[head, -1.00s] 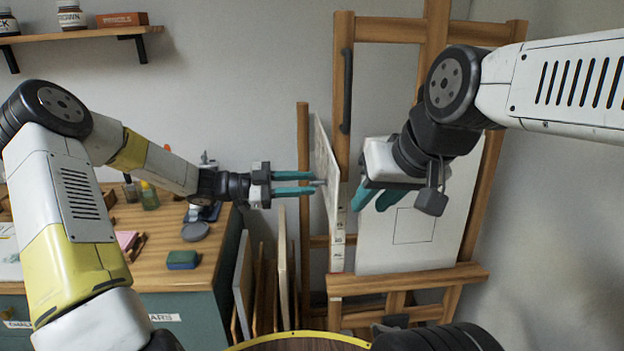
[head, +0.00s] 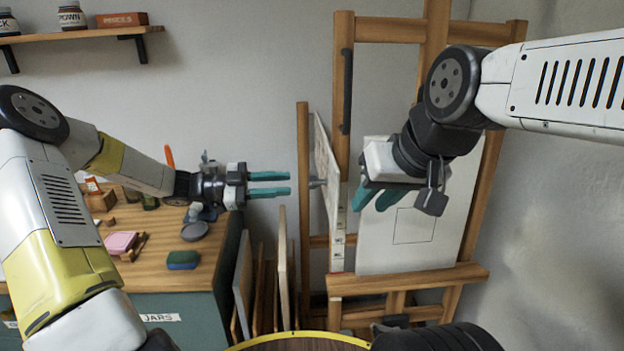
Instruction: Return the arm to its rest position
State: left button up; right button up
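My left gripper (head: 289,183) reaches in from the left, level and pointing right. Its teal fingers are apart with nothing between them. A thin pale panel (head: 326,165) stands nearly edge-on at the easel's left post, and a small grey knob (head: 317,183) sticks out from it toward my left gripper. A clear gap separates the fingertips from the knob. My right gripper (head: 370,207) hangs in front of a white board (head: 380,250) with a drawn square on the easel, pointing down-left. Its teal fingers are apart and look empty.
A wooden easel (head: 343,100) stands at centre right. A wall shelf (head: 75,36) holds jars.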

pick_arm(q)
jog(key=s+a+r+n+g+y, duration=0.1)
jog(key=s+n+y, duration=0.8)
jog(key=s, duration=0.4)
jog(key=s+a+r+n+t+y, duration=0.6)
jog(key=s+a+n, duration=0.4)
jog(key=n, duration=0.4)
jog(key=shift+a+r+t+y, duration=0.4)
jog(key=shift+a+r+t, duration=0.25)
jog(key=shift+r, duration=0.7)
jog(key=shift+s, duration=0.1)
